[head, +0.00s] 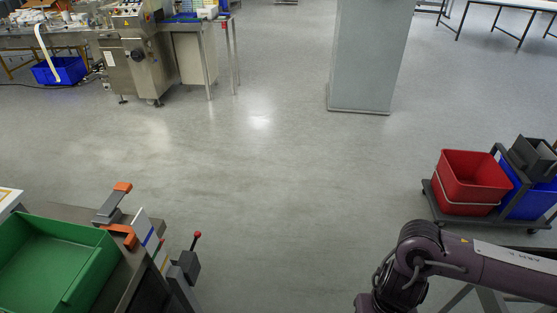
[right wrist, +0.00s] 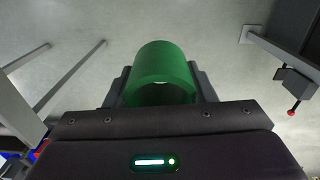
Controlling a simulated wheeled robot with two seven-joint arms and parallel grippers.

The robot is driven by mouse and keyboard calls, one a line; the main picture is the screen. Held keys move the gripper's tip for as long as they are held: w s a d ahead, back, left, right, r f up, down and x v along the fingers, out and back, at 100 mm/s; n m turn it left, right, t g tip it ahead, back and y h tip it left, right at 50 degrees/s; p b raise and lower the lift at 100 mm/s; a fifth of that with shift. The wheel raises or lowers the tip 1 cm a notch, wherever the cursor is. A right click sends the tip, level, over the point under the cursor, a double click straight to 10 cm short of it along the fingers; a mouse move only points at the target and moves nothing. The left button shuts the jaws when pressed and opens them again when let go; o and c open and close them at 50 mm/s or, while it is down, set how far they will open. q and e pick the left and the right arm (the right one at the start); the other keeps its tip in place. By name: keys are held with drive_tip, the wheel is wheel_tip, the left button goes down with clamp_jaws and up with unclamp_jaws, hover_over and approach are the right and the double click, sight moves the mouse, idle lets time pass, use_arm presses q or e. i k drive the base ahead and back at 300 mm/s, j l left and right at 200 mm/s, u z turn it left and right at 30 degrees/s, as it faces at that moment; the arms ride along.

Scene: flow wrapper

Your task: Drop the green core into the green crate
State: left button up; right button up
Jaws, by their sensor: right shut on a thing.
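The green core (right wrist: 162,66) is a short hollow green cylinder. In the right wrist view it sits between the two dark fingers of my right gripper (right wrist: 162,88), which is shut on it. The floor shows beyond and below it. In the head view my right arm comes in at the lower right, but its gripper and the core are out of the frame. The green crate (head: 62,262) is at the lower left of the head view, open at the top, and its visible inside is empty. Its left and near parts are cut off. My left gripper is in neither view.
A machine frame with orange handles (head: 122,187) and a red-knobbed lever (head: 197,236) stands beside the green crate. A red bin (head: 470,180) and a blue bin (head: 530,200) stand on a cart at right. A grey column (head: 368,55) stands behind. The middle floor is clear.

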sight(50, 284)
drive_tip(key=i+u, duration=0.15)
drive_tip(key=u, duration=0.3)
drive_tip(key=i+l+u, duration=0.1)
drive_tip(key=u, duration=0.3)
drive_tip(key=i+l+u, duration=0.1)
drive_tip(key=u, duration=0.35)
drive_tip(key=i+l+u, duration=0.1)
drive_tip(key=u, duration=0.3)
drive_tip(key=l+u, duration=0.25)
drive_tip(key=u, duration=0.2)
